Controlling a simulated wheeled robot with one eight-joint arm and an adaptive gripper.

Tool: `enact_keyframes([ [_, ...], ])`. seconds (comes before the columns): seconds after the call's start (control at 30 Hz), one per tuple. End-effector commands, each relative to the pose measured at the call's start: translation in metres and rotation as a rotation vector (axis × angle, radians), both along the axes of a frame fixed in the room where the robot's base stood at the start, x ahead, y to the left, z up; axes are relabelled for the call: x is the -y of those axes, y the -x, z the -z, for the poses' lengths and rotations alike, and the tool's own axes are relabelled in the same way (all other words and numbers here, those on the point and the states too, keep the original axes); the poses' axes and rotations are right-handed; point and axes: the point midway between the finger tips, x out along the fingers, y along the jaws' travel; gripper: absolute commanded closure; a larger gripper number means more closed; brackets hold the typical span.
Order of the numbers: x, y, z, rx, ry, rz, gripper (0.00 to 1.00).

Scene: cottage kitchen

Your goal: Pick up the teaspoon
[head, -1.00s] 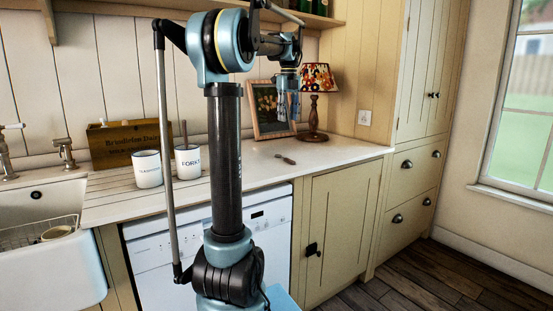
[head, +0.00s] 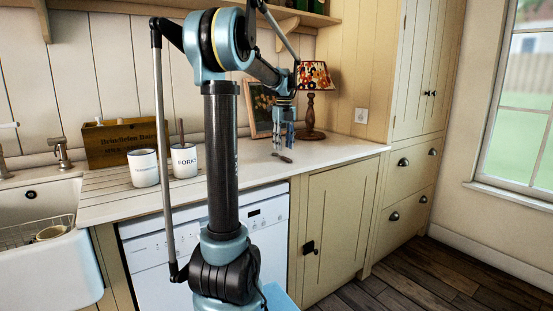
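The teaspoon (head: 283,158) lies flat on the white countertop (head: 331,155), small and dark, in front of the lamp and picture frame. My gripper (head: 284,145) points down just above and behind the teaspoon in the picture. Its two fingers look apart, with nothing seen between them. The fingertips are close to the teaspoon, but I cannot tell the exact height between them.
The patterned lamp (head: 311,100) stands close behind and right of my gripper. A picture frame (head: 258,108) leans on the wall. Two white canisters (head: 143,167) and a wooden box (head: 110,147) stand left, near the sink (head: 40,205). The counter right of the teaspoon is clear.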

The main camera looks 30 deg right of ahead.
Motion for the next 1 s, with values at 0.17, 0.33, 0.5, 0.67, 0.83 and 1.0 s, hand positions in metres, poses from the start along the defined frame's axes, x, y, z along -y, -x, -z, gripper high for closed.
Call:
enact_keyframes([
  [0.17,0.000,-0.005,0.025,0.000,0.000,0.000,0.62],
  [0.33,-0.001,-0.004,0.041,0.000,0.000,0.000,0.62],
  [0.5,-0.001,-0.004,0.044,0.000,0.000,0.000,0.62],
  [0.67,-0.001,-0.004,0.044,0.000,0.000,0.000,0.74],
  [0.83,-0.001,-0.004,0.044,0.000,0.000,0.000,1.00],
  [1.0,-0.002,-0.005,0.043,0.000,0.000,-0.001,1.00],
])
